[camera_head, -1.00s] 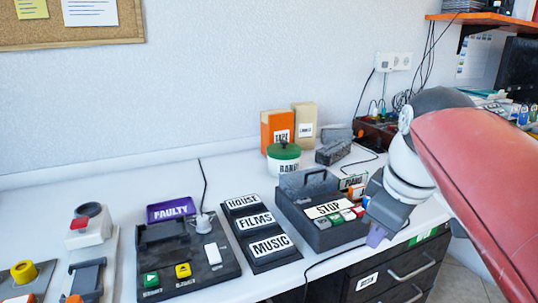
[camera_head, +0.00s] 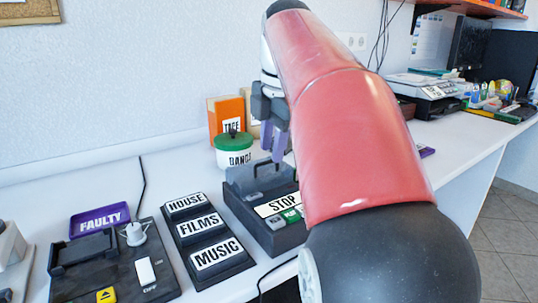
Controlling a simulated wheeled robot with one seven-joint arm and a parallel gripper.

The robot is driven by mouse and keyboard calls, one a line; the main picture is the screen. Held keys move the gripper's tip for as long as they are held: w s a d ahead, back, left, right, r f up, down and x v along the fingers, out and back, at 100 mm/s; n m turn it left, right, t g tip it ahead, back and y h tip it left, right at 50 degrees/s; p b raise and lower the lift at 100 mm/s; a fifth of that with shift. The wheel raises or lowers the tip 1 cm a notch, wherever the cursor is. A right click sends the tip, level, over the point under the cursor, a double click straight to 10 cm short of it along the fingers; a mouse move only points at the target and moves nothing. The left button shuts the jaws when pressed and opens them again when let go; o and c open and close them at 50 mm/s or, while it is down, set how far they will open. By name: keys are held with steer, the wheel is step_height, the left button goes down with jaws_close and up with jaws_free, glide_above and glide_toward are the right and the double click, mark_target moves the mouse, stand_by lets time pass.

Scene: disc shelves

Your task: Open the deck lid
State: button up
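The deck is a dark grey box (camera_head: 240,212) on the white desk, with a white STOP label (camera_head: 276,205) and coloured buttons (camera_head: 291,215) towards its front. A grey panel (camera_head: 247,184) stands at the deck's rear part; I cannot tell clearly how far the lid is open. My gripper (camera_head: 272,143) points down above the rear of the deck, apart from it. Its two purple fingers are spread with a narrow gap and nothing between them. My red arm hides the deck's right side.
A green-lidded white tub (camera_head: 233,155) and an orange TAPE box (camera_head: 226,117) stand behind the deck. The HOUSE, FILMS and MUSIC block (camera_head: 208,240) is left of it. A purple FAULTY tray (camera_head: 99,220) and a control panel (camera_head: 110,268) lie farther left.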

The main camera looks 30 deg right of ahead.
steer(key=shift+w+f, duration=0.15)
steer(key=shift+f, duration=0.7)
jaws_close()
